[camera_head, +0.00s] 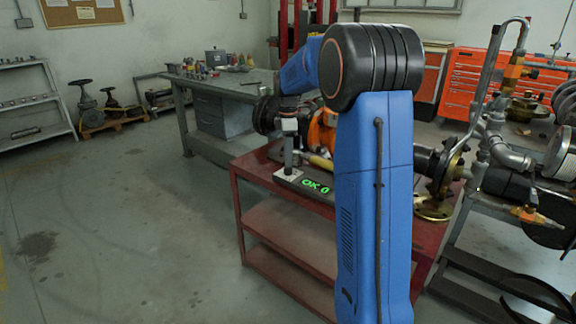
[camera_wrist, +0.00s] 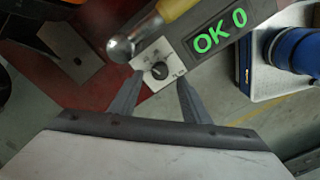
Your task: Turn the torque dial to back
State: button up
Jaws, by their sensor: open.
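The torque dial is a small black knob (camera_wrist: 159,70) on a pale square plate (camera_wrist: 165,62), best seen in the wrist view. The marks around it are too small to read. The plate sits at the end of a dark box with a green display (camera_wrist: 220,32) that reads "OK 0". My gripper (camera_wrist: 155,92) is open, with one grey finger on each side of the plate's near edge. The knob lies just beyond and between the fingertips. I cannot tell whether a finger touches it. In the head view my gripper (camera_head: 289,160) points down over the plate on the red cart.
A tool with a yellow handle (camera_wrist: 172,8) and round metal end (camera_wrist: 120,48) lies close beside the plate. The red cart (camera_head: 262,178) also bears orange and brass parts. A rack with pipes (camera_head: 490,140) stands at right; the floor (camera_head: 130,220) at left is clear.

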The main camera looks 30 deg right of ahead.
aim_at(288, 170)
jog(key=shift+f, duration=2.15)
jog(key=c, duration=1)
